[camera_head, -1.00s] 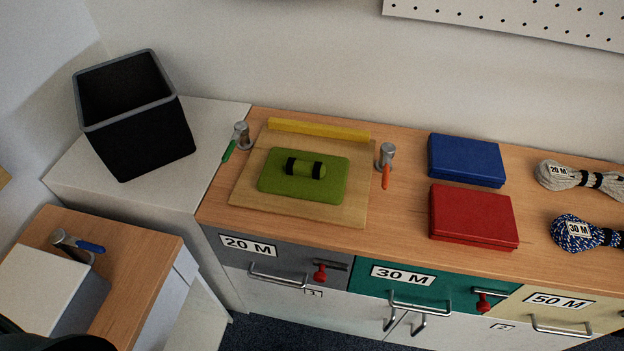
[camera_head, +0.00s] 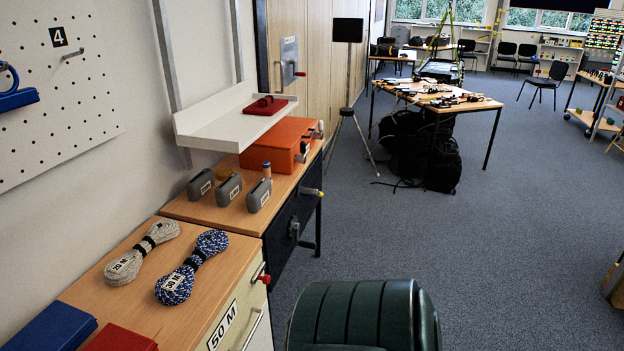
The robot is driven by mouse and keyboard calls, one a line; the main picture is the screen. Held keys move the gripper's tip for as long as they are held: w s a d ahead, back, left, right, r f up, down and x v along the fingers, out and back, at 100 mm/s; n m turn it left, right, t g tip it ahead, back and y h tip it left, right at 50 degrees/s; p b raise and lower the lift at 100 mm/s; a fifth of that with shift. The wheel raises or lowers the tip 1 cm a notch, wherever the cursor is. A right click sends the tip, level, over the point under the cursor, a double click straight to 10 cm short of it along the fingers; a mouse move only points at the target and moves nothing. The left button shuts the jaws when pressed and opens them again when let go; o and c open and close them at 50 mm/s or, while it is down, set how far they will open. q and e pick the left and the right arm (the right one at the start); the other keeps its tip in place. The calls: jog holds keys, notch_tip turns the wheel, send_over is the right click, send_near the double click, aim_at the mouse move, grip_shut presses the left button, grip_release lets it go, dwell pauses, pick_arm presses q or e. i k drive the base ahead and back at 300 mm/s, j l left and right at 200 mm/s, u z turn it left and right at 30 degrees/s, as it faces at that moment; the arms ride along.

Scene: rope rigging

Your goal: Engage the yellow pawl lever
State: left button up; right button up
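A small pale-yellow handle (camera_head: 310,192) sticks out at the front right of the dark cabinet (camera_head: 283,222), beyond the rope counter. It is too small to tell whether this is the yellow pawl lever or how it is set. Neither of my grippers is in view.
Two rope coils, grey (camera_head: 142,254) and blue (camera_head: 192,267), lie on the near wooden counter. Beyond them are several grey blocks (camera_head: 229,190) and an orange case (camera_head: 280,146) under a white shelf (camera_head: 232,116). A tripod (camera_head: 347,88) stands past them. Open carpet (camera_head: 420,235) lies to the right.

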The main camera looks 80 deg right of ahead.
aim_at(314, 192)
jog(key=j+z, duration=0.1)
jog(key=z, duration=0.35)
jog(key=j+z, duration=0.1)
jog(key=z, duration=0.35)
jog(key=j+z, duration=0.1)
jog(key=z, duration=0.35)
jog(key=j+z, duration=0.1)
jog(key=z, duration=0.35)
jog(key=j+z, duration=0.1)
jog(key=z, duration=0.35)
jog(key=k+z, duration=0.1)
jog(key=z, duration=0.35)
